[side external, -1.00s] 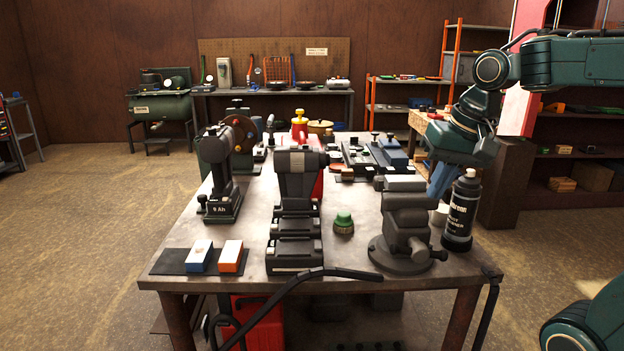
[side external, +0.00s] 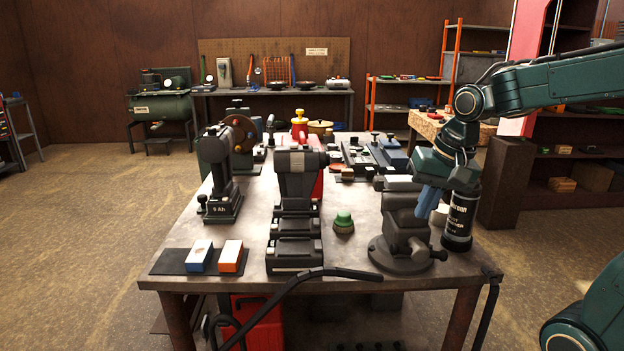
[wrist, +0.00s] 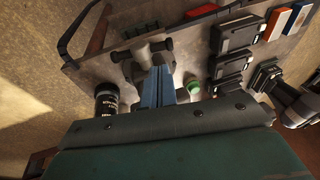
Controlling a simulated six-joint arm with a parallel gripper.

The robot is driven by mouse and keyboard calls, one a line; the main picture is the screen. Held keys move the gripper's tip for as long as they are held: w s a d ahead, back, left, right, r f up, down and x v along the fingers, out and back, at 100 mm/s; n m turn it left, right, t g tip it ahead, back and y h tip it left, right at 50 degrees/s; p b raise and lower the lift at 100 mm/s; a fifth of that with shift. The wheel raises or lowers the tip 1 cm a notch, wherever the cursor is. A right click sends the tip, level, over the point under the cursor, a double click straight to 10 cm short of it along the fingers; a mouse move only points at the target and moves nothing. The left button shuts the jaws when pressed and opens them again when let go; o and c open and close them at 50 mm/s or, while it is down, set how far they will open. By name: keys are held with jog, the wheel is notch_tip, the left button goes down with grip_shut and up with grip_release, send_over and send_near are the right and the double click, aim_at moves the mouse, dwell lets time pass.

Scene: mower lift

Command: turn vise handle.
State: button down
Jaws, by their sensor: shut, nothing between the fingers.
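The dark grey vise (side external: 402,225) stands on its round base at the table's front right. Its handle, a short bar with a knobbed end (side external: 440,255), sticks out low on the right side. In the wrist view the vise (wrist: 147,50) lies just beyond my fingertips. My gripper (side external: 422,213) has blue fingers, shut and empty, pointing down beside the upper right of the vise. In the wrist view the closed fingers (wrist: 159,72) overlap part of the vise. I cannot tell whether they touch it.
A black spray can (side external: 459,220) stands close to the right of the vise, partly behind my wrist. A green-topped round brush (side external: 343,222) is to its left. A black charger-like stand (side external: 296,215) is further left. A black hose (side external: 300,278) crosses the table's front edge.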

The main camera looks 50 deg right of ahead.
aim_at(404, 248)
jog(key=x, duration=0.8)
jog(key=shift+f, duration=0.15)
jog(key=shift+w+a+f+g+h, duration=0.2)
jog(key=shift+g+h, duration=0.3)
dwell(0.6)
